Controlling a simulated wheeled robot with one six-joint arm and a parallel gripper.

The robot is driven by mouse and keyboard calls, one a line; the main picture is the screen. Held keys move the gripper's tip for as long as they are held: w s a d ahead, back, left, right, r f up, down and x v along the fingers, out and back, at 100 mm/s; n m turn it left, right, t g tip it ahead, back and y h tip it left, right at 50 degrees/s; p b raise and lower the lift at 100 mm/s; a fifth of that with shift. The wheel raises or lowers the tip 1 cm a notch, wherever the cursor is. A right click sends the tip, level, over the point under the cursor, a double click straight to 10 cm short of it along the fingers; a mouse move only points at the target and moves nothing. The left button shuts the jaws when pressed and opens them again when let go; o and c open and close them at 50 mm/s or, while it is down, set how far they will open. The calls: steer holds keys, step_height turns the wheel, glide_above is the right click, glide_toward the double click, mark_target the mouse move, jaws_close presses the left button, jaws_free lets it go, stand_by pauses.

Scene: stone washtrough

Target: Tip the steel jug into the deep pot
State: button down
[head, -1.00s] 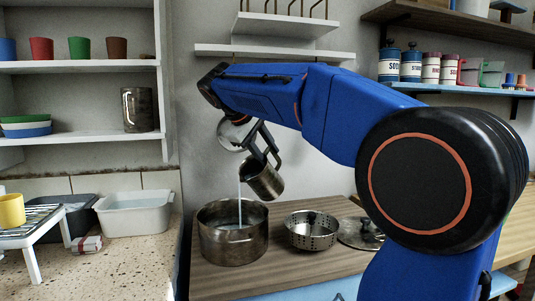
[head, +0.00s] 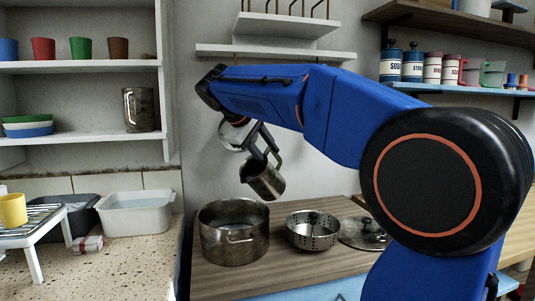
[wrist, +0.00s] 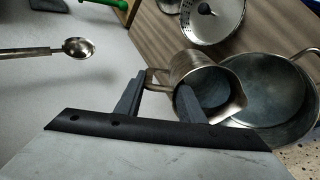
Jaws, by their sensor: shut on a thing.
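The steel jug (head: 264,179) is held tilted in the air by my gripper (head: 264,150), above the deep pot and a little to its right. In the wrist view my gripper (wrist: 158,98) is shut on the jug's handle, and the jug (wrist: 196,72) shows its mouth and spout over the pot's near side. The deep pot (head: 233,243) stands on the wooden worktop with pale liquid inside. It also shows at the right of the wrist view (wrist: 285,122). No stream shows between jug and pot now.
A steel colander (head: 311,234) stands right of the pot, with a lid (head: 362,236) beyond it. A white basin (head: 135,214) sits on the stone counter at left. A ladle (wrist: 76,48) hangs by the wall. A white shelf (head: 275,51) is above my arm.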

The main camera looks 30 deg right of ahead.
steer(key=shift+s+a+t+h, duration=0.15)
steer(key=shift+s+a+h, duration=0.05)
steer(key=shift+a+h, duration=0.4)
steer(key=shift+s+a+t+h, duration=0.15)
steer(key=shift+a+h, duration=0.35)
steer(key=shift+h, duration=0.1)
stand_by(3.4)
